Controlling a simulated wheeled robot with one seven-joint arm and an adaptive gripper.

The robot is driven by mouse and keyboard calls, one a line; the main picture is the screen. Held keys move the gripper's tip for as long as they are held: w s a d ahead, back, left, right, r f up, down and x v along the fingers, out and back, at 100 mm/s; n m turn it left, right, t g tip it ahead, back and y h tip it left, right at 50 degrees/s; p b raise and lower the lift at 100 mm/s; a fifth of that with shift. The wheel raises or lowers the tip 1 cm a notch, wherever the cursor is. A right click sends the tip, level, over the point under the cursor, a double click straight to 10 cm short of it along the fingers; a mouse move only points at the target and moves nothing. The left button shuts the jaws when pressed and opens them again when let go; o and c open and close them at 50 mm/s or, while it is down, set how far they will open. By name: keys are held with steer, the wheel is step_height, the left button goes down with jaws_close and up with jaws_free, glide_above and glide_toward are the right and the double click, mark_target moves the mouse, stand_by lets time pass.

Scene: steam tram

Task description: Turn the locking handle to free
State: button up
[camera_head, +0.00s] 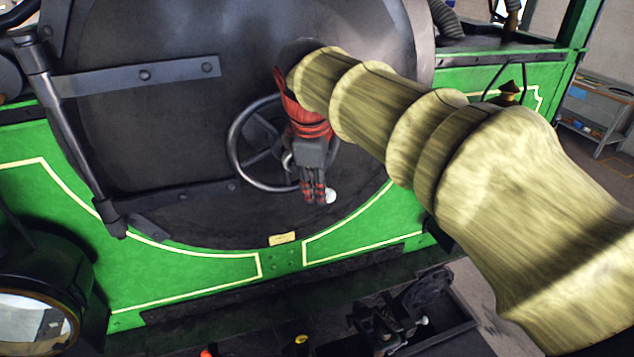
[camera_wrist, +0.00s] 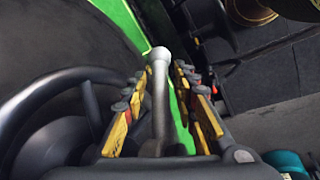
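The locking handle is a grey lever with a pale ball end (camera_head: 330,196), on the round dark smokebox door (camera_head: 150,120). In the wrist view the handle (camera_wrist: 160,95) stands upright between my two fingers, its ball end beyond the fingertips. My gripper (camera_head: 314,196) points downward in front of the door. In the wrist view my gripper (camera_wrist: 164,78) is open around the handle, with a visible gap on the right; whether the left finger touches it is unclear. My gripper and wrist hide the handle's inner end in the head view.
A spoked handwheel (camera_head: 233,150) is just behind and left of my gripper; its rim (camera_wrist: 30,95) also shows in the wrist view. A hinge strap (camera_head: 135,77) crosses the door. A large lamp (camera_head: 40,275) stands at lower left, and a coupling (camera_head: 385,325) lies below.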

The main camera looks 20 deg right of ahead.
steer(key=c, duration=0.6)
jaws_close()
